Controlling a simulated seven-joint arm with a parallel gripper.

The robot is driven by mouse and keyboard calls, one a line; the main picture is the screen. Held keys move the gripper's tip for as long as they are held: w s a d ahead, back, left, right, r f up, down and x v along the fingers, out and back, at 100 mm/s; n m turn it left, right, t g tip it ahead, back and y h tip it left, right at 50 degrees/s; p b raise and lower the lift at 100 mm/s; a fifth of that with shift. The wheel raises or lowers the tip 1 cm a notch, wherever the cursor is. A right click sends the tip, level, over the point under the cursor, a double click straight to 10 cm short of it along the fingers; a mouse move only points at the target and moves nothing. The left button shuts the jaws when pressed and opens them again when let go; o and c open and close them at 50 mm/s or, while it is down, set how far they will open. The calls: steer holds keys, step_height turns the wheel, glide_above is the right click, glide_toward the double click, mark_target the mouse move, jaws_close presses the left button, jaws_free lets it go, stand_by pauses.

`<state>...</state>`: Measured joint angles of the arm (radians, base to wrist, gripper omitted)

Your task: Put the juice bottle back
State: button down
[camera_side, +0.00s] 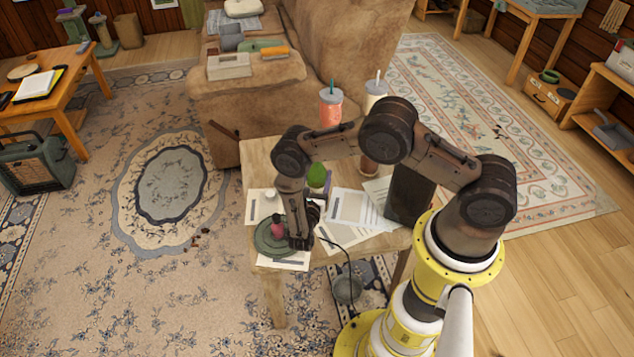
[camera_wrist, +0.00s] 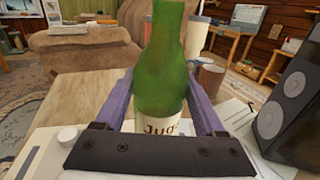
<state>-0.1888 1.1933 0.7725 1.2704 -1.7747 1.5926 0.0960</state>
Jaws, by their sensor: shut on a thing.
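In the side view the green top of the bottle (camera_side: 317,174) shows above my gripper (camera_side: 319,190), over the left half of the small wooden table (camera_side: 258,158). I cannot tell whether the bottle touches the table top.
A black speaker (camera_side: 408,195) stands on the table's right, with papers (camera_side: 352,209) beside it. A green plate (camera_side: 268,243) lies at the front left.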

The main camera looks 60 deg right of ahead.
steer(key=shift+f, duration=1.25)
jaws_free()
